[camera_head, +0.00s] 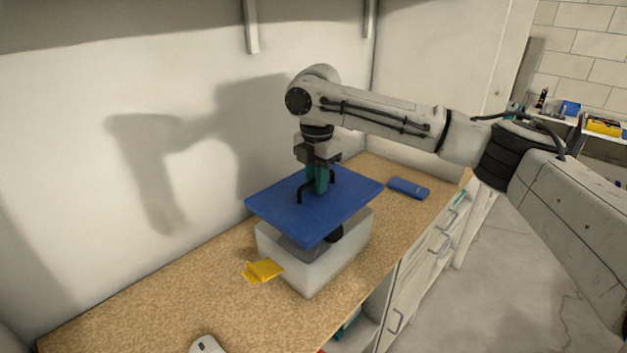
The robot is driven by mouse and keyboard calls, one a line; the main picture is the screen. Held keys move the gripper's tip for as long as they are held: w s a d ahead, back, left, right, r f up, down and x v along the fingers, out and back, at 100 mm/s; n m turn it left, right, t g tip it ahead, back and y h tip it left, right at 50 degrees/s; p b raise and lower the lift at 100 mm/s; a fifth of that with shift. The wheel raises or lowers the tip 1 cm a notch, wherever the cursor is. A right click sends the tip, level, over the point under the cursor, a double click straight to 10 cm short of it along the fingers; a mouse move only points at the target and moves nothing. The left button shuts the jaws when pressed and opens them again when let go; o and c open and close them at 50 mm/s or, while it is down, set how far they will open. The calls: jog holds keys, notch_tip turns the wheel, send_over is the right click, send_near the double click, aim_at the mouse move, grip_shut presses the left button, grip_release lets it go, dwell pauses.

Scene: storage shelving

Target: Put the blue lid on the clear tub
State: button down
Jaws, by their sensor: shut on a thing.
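The blue lid (290,210) is a flat rectangular panel with a dark handle on top. My gripper (317,186) points down and is shut on the lid's handle. The lid is over the clear tub (310,268), which stands on the worktop. The lid looks tilted and turned relative to the tub, with a gap at its front right, so it does not sit flush on the rim. A dark round thing (335,233) shows at the tub's rim under the lid's right side. The lid hides most of the tub's opening.
The speckled worktop (190,290) runs along a wall, with drawers below its front edge. A yellow object (262,271) lies against the tub's left side. A blue object (408,188) lies behind right. A white mouse (206,344) is at the front. The left worktop is clear.

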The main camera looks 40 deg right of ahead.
jog(key=shift+a+r+p, duration=0.1)
jog(key=shift+p, duration=0.3)
jog(key=shift+f+b, duration=0.9)
jog(key=shift+f, duration=2.7)
jog(key=c, duration=1)
grip_release()
notch_tip(320, 180, up, 11)
jog(key=shift+f+b, duration=0.1)
jog(key=shift+b, duration=0.7)
